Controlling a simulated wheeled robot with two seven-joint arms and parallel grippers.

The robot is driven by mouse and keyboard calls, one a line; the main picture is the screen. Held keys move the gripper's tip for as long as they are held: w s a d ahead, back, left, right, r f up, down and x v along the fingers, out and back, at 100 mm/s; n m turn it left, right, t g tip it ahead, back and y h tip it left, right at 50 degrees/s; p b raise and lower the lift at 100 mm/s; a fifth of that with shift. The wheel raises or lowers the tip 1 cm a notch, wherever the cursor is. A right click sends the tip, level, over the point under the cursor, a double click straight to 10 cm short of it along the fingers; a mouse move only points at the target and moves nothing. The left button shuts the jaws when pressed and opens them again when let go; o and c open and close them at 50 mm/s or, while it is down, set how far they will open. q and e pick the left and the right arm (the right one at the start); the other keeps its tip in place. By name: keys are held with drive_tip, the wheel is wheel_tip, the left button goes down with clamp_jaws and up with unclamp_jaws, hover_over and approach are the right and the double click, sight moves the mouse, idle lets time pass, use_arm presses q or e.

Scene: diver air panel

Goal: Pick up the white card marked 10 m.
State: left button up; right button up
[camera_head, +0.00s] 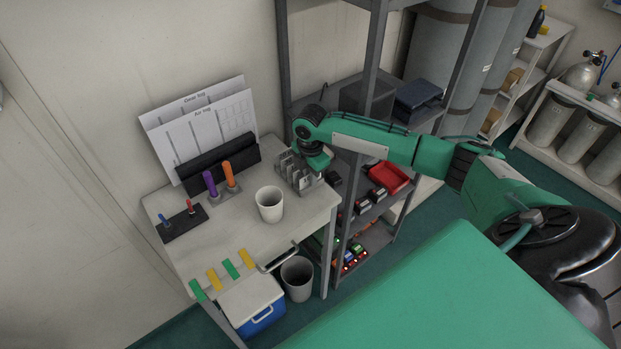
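A small grey rack (302,186) stands at the right back of the white table and holds several white cards (293,169). The marks on the cards are too small to read, so I cannot tell which one is 10 m. My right gripper (318,163) points down over the back right part of the rack, very close to the cards. Its fingertips are small and partly hidden, so I cannot tell whether it is open, shut or touching a card. My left gripper is not in view.
On the table (236,240) are a white cup (269,204), purple (209,183) and orange (229,175) upright handles, and colored tabs along the front. Two log boards (207,127) lean at the back. A grey shelf (371,60) stands close right of the rack.

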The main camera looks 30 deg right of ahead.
clamp_jaws()
drive_tip(key=shift+r, duration=0.15)
